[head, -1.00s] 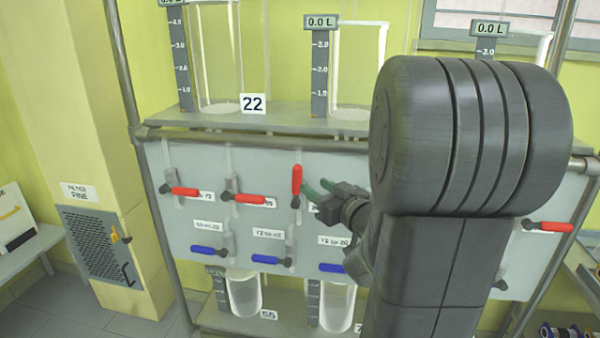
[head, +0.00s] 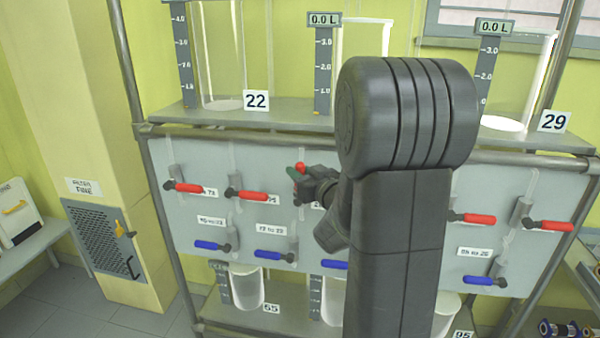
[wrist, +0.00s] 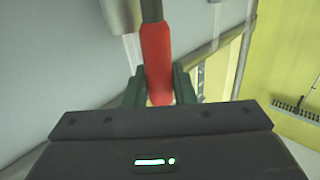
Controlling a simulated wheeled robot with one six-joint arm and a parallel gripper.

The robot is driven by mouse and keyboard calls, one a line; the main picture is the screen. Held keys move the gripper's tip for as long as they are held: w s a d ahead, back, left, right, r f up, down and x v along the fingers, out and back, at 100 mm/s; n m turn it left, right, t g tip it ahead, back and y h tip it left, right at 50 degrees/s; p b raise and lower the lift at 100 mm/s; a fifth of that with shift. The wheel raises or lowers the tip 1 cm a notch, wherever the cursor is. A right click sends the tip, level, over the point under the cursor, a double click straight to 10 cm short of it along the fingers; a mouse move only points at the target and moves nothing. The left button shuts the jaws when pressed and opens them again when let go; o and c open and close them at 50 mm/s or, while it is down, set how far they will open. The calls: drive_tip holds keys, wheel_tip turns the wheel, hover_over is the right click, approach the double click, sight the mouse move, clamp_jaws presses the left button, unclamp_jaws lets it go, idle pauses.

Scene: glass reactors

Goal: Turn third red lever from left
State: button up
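The third red lever from the left (head: 300,167) is on the grey panel, pointing up, partly hidden by my gripper. My gripper (head: 297,178) is at this lever. In the wrist view the red handle (wrist: 157,62) lies between the two dark green fingers (wrist: 159,85), which sit close against its two sides with no clear gap. The gripper looks shut on the handle. The first red lever (head: 184,187) and second red lever (head: 248,195) from the left both point right, lying nearly flat.
More red levers (head: 472,218) (head: 550,226) are to the right. Blue levers (head: 212,245) run along a lower row. Glass vessels stand on the shelf (head: 290,117) above and below the panel. My arm hides part of the panel's middle.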

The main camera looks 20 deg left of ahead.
clamp_jaws()
drive_tip(key=shift+f, duration=0.1)
drive_tip(key=w+d+f+m+t+h+b, duration=0.1)
drive_tip(key=d+f+m+t+h+b, duration=0.2)
drive_tip(key=m+t+b, duration=0.5)
drive_tip(key=w+d+f+m+t+h+b, duration=0.1)
drive_tip(key=d+f+m+t+h+b, duration=0.3)
drive_tip(key=m+b, duration=1.3)
drive_tip(key=d+f+t+b, duration=0.1)
drive_tip(key=t+b, duration=0.3)
drive_tip(key=b, duration=0.8)
drive_tip(key=shift+f+t+h, duration=0.3)
drive_tip(key=shift+m+b, duration=0.5)
